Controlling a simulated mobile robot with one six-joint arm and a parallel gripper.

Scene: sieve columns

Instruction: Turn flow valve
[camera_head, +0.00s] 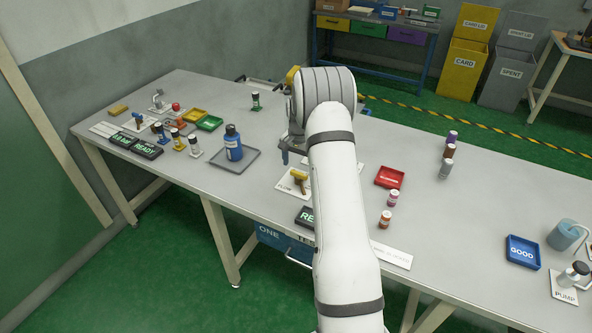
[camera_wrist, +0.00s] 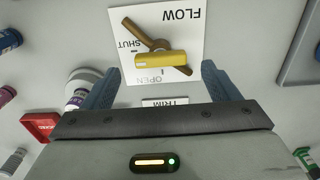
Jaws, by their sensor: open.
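The flow valve has a yellow grip (camera_wrist: 162,61) over a brown pipe (camera_wrist: 142,31) on a white plate (camera_wrist: 186,22) marked FLOW, SHUT and OPEN. In the wrist view the lettering is upside down, and the grip lies nearly level across the picture, just above the word OPEN. My gripper (camera_wrist: 160,85) is open and empty. Its two blue fingers are spread wide, on either side of the valve in the picture, touching nothing. In the head view my gripper (camera_head: 285,156) is above the table near the valve.
A blue bottle (camera_head: 233,146) on a grey tray (camera_head: 247,163) stands left of the valve. A red tray (camera_head: 389,177) and small bottles (camera_head: 393,198) are to its right. A dark display (camera_head: 305,216) sits in front. The far right holds a GOOD tray (camera_head: 523,252) and a pump.

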